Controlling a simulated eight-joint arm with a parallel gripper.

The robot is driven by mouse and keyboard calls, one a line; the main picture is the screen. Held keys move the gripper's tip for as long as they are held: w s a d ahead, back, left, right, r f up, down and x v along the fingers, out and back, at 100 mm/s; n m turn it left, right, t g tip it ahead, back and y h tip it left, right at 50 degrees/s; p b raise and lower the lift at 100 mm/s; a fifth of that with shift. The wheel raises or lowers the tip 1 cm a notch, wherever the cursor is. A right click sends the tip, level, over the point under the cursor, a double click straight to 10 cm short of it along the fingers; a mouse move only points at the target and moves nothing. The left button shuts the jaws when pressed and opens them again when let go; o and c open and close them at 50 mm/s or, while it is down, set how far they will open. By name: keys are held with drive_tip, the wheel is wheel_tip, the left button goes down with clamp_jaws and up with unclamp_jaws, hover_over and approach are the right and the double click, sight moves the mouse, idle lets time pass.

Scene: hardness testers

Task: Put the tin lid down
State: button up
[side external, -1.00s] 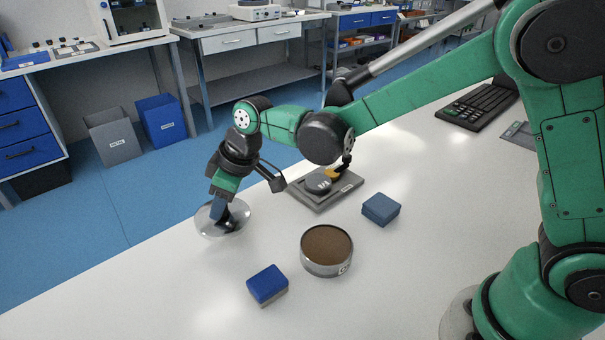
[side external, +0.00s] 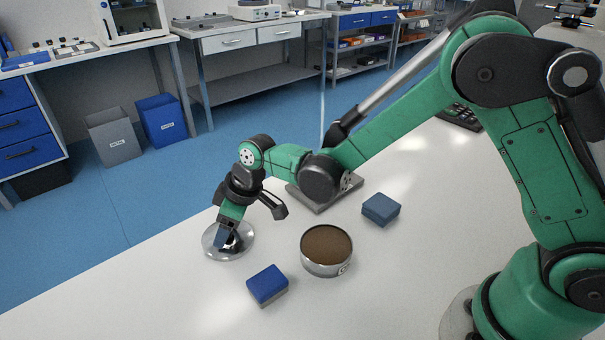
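The tin lid (side external: 212,241) is a round, shiny silver disc at the left side of the white table, near its far edge. My gripper (side external: 233,238) points down at the middle of the lid and is shut on it. The fingertips are small and partly dark, so the grip itself is hard to see. The lid looks low and nearly level; I cannot tell whether it touches the table. The open round tin (side external: 326,262), with a brown top surface, stands to the right of the lid, apart from it.
A dark blue block (side external: 267,284) lies in front of the tin, and a grey-blue block (side external: 381,209) lies behind it to the right. A grey plate (side external: 318,205) sits partly hidden behind my arm. The front left of the white table (side external: 150,300) is clear.

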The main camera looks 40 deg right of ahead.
drive_tip(key=v, duration=1.2)
drive_tip(key=s+d+r+m+t+h, duration=0.1)
drive_tip(key=s+d+m+t+h, duration=0.2)
drive_tip(key=s+d+m, duration=0.5)
drive_tip(key=s+d, duration=0.2)
drive_tip(key=d, duration=0.2)
drive_tip(key=shift+d+t, duration=0.2)
drive_tip(key=shift+t, duration=0.1)
